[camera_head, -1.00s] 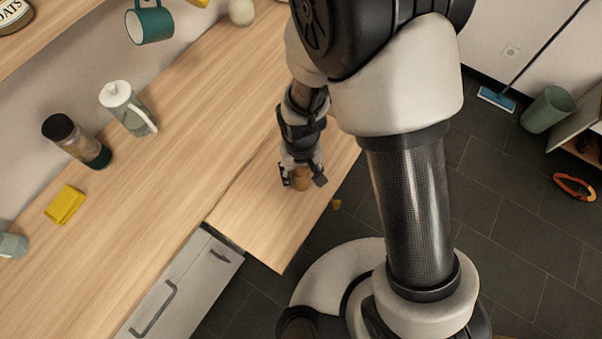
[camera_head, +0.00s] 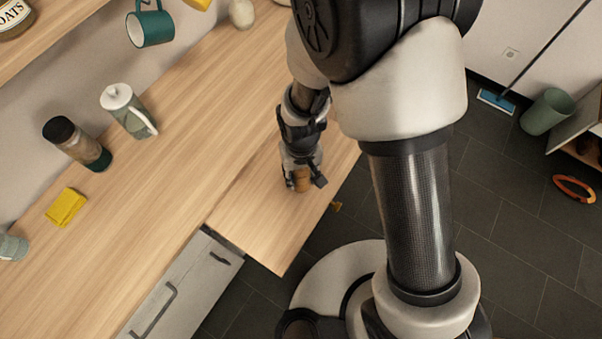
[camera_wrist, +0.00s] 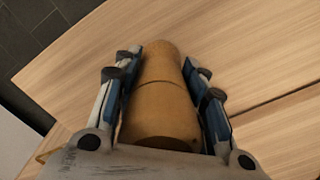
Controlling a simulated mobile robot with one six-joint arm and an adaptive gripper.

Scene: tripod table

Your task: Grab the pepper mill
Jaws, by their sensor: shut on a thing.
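The pepper mill (camera_wrist: 160,95) is a brown wooden piece with a narrower neck and a dark groove around it. In the wrist view it lies between the two blue-padded fingers of my gripper (camera_wrist: 163,68), which are shut on it from both sides. In the head view, my gripper (camera_head: 303,182) points down over the lower wooden board with the mill (camera_head: 302,181) between its fingers. Much of the mill is hidden there by the gripper. I cannot tell whether the mill touches the board.
The wooden counter (camera_head: 150,220) holds a dark-lidded jar (camera_head: 78,143), a white-lidded pitcher (camera_head: 128,110) and a yellow sponge (camera_head: 66,207), all left of my arm. A teal mug (camera_head: 150,27) hangs above. The board (camera_head: 265,235) around my gripper is clear, with its edge close by.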

